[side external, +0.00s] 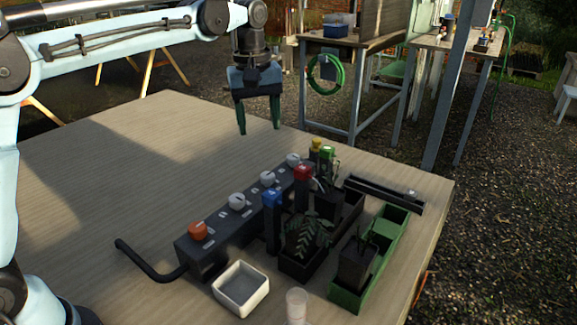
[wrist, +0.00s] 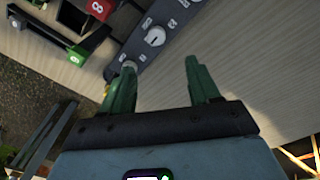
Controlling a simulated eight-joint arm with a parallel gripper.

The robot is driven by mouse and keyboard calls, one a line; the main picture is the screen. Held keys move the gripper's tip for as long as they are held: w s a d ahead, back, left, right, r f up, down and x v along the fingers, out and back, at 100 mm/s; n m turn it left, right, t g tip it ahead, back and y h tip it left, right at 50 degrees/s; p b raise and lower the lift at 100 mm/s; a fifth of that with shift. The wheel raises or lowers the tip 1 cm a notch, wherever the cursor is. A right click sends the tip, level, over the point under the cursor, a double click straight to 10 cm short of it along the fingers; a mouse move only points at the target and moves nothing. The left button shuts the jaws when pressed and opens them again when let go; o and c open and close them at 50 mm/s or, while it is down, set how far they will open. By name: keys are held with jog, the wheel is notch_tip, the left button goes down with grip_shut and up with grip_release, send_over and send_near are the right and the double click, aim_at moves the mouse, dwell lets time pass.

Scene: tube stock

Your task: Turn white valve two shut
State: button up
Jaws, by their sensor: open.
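A dark valve block (side external: 222,240) lies diagonally on the table, with one orange knob (side external: 198,230) at its near end and three white knobs along its top: a near one (side external: 237,201), a middle one (side external: 267,177) and a far one (side external: 293,159). I cannot read which is number two. My gripper (side external: 259,129) is open and empty, pointing down above the table, beyond the block's far end. In the wrist view, one white knob (wrist: 155,36) shows clear ahead of the green fingers (wrist: 160,75). Another, at the block's end, is partly hidden by the left finger.
Blue (side external: 272,197), red (side external: 303,172) and green (side external: 328,152) capped posts stand right of the block, among potted plants. A black pipe (side external: 150,262) leaves its near end. A white square dish (side external: 241,287) and a green tray (side external: 346,299) stand nearby. The table's left is clear.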

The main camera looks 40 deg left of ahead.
aim_at(267, 174)
jog(key=shift+n+g, duration=0.3)
jog(key=shift+n, duration=0.2)
jog(key=f, duration=0.4)
jog(key=w+f, duration=0.1)
jog(key=f, duration=0.8)
jog(key=shift+w+d, duration=0.15)
jog(key=shift+w, duration=0.1)
jog(key=shift+c, duration=0.4)
jog(key=c, duration=1)
